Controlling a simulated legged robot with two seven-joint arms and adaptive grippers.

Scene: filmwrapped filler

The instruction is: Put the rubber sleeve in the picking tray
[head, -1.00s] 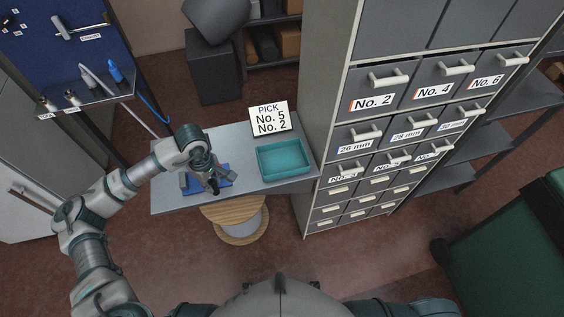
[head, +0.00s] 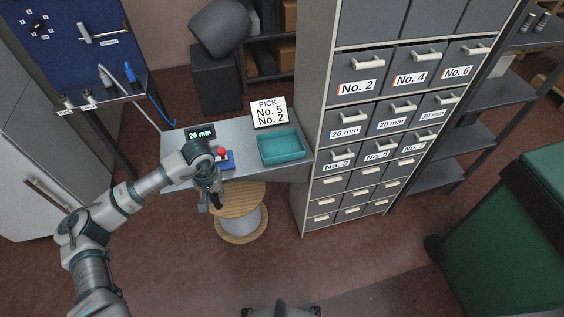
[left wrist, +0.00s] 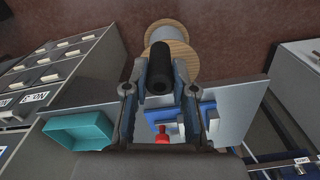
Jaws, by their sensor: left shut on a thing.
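My left gripper (head: 210,197) is shut on the rubber sleeve, a short black tube (left wrist: 160,66). In the left wrist view the sleeve is held between the fingers, its open end towards the camera. In the head view the sleeve is small and dark at the fingertips, in front of the table's front edge and over the wooden spool. The teal picking tray (head: 281,158) stands on the table to the right of the gripper and looks empty; it also shows in the left wrist view (left wrist: 78,130). My right gripper is not in view.
A blue device with a red button (head: 222,152) and a display reading "26 mm" (head: 200,134) are on the grey table (head: 243,135). A sign (head: 269,112) reads "PICK No. 5 No. 2". A wooden spool (head: 240,222) stands in front. A drawer cabinet (head: 305,190) rises right of the tray.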

